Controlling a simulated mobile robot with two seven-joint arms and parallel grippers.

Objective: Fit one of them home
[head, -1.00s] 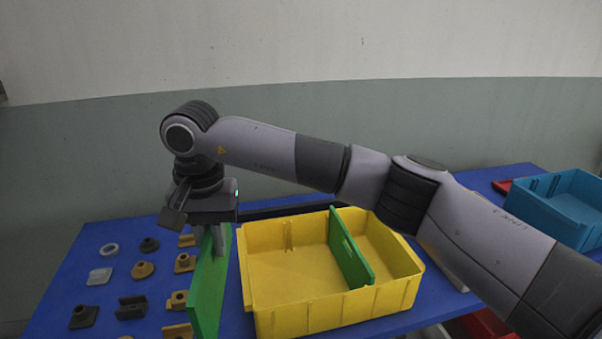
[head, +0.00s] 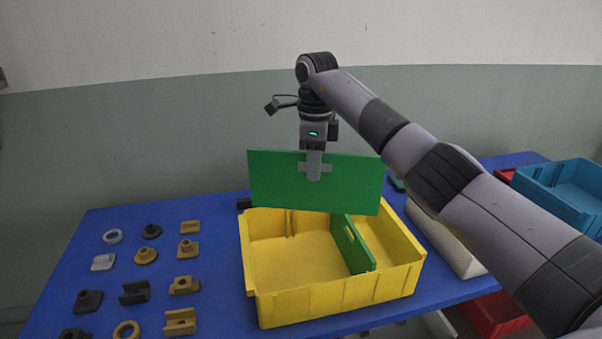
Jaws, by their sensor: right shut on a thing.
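A green divider panel (head: 285,188) is held upright in my right gripper (head: 313,168), which is shut on its top edge. The panel faces the camera broadside and hangs above the back part of the yellow bin (head: 330,303), overlapping its rear wall in view. A second green divider (head: 352,247) stands inside the yellow bin, splitting it into a larger left compartment and a smaller right one. Pale vertical ribs show on the bin's inner back wall, left of that divider. My left gripper is not in view.
Several small brown, black and pale parts, such as a black bracket (head: 135,293), lie in rows at the left of the blue table (head: 85,245). A blue bin (head: 560,205) stands at the right. A red bin (head: 497,315) sits lower at the right.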

